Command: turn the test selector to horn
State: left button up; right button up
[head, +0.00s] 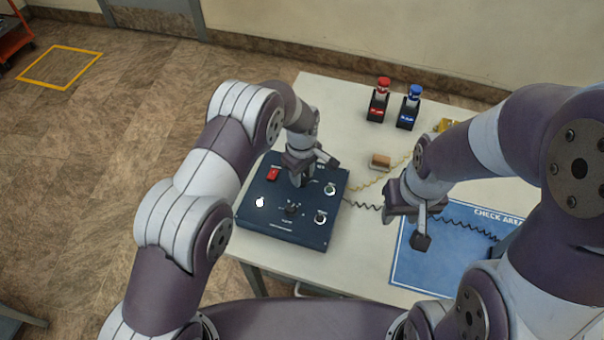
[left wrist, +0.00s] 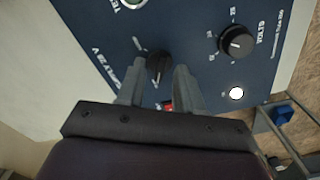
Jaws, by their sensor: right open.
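The blue trainer panel (head: 285,240) lies on the table in the head view. A black pointer knob, likely the test selector, shows in the left wrist view (left wrist: 158,66); its position labels are not readable. My left gripper (head: 299,184) is over the panel and hides this knob in the head view. In the left wrist view the left fingers (left wrist: 158,82) stand on either side of the knob; whether they press on it is unclear. My right gripper (head: 412,232) is open and empty above the table, right of the panel.
The VOLTS knob (left wrist: 236,40), a lit white lamp (left wrist: 236,93) and a red switch (head: 272,174) are close to the left gripper. A blue check-area mat (head: 410,265) lies at right. Red (head: 378,100) and blue (head: 409,107) items stand at the back.

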aim_at(302, 178)
pick_arm(q)
notch_tip(302, 178, up, 12)
jog(key=b, duration=0.2)
dwell(0.4)
